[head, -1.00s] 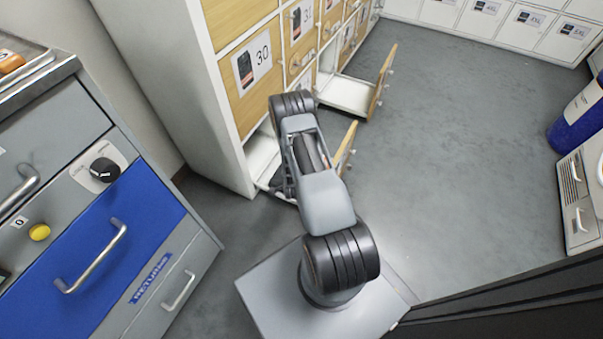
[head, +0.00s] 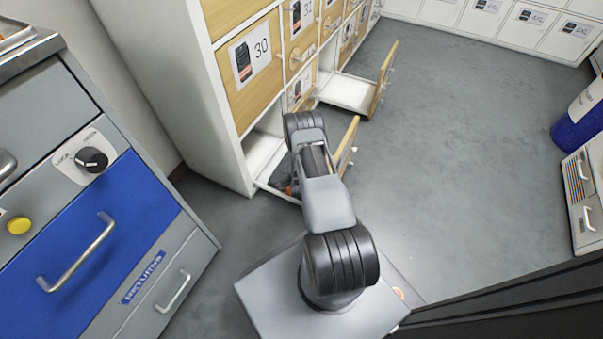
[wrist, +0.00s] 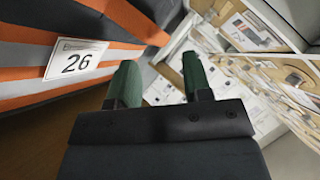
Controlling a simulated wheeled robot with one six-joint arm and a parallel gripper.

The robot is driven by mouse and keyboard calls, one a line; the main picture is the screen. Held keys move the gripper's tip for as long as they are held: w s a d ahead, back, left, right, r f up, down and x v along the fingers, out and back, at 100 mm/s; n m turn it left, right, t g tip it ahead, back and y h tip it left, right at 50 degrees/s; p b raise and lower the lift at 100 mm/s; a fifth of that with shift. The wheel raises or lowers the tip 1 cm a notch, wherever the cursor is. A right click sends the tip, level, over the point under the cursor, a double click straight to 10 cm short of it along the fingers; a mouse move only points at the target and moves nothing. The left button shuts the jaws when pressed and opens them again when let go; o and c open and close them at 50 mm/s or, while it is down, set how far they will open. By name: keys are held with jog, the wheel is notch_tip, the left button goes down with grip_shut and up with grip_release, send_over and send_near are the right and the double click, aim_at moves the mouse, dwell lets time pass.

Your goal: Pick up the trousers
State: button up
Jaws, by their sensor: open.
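Folded trousers, dark grey with orange bands and a white tag reading 26 (wrist: 35,55), fill the left side of the wrist view. In the head view a small dark and orange patch, probably the trousers (head: 289,190), shows in the open low drawer beside my arm. My gripper (wrist: 158,72) has two green-padded fingers, spread apart with nothing between them. The trousers lie to the left of the fingers, and whether they touch is unclear. In the head view my arm hides the gripper.
The open low drawer (head: 265,184) belongs to a white cabinet with wooden fronts (head: 253,70). A second drawer stands open behind it (head: 349,93). A grey cabinet with a blue returns drawer (head: 85,240) is at left.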

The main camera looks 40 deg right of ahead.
jog(key=b+x, duration=0.2)
jog(key=x, duration=0.1)
jog(key=shift+w+d+f, duration=0.15)
jog(key=shift+d+f, duration=0.1)
jog(key=shift+f, duration=0.05)
jog(key=shift+w+d+f+b, duration=0.2)
jog(key=shift+w+d+b, duration=0.1)
jog(key=shift+w+b, duration=0.15)
grip_shut()
jog(key=shift+s, duration=0.15)
dwell(0.7)
